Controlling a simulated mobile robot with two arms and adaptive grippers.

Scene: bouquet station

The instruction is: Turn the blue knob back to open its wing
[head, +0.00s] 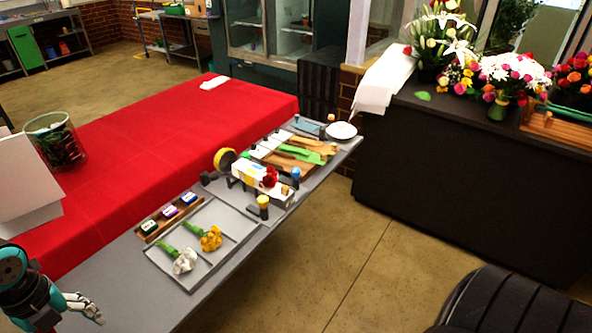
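The blue knob (295,173) stands upright on a dark post at the right side of a grey fixture (283,203) on the grey table. A yellow-orange knob (263,201) stands in front of it, to the left. Between and behind them lies a white piece with a red rose (270,176); which part is the blue knob's wing I cannot tell. My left gripper (87,308) is at the lower left, over the table's near end, far from the knobs and touching neither. My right gripper is out of view.
A tray (190,280) with yellow and white flowers lies nearer me, beside a wooden box (170,215) of small blocks. A yellow ring (225,160) stands behind the fixture. Green and brown pieces (305,152) and a white bowl (342,130) are farther off. A red-covered table (150,150) adjoins.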

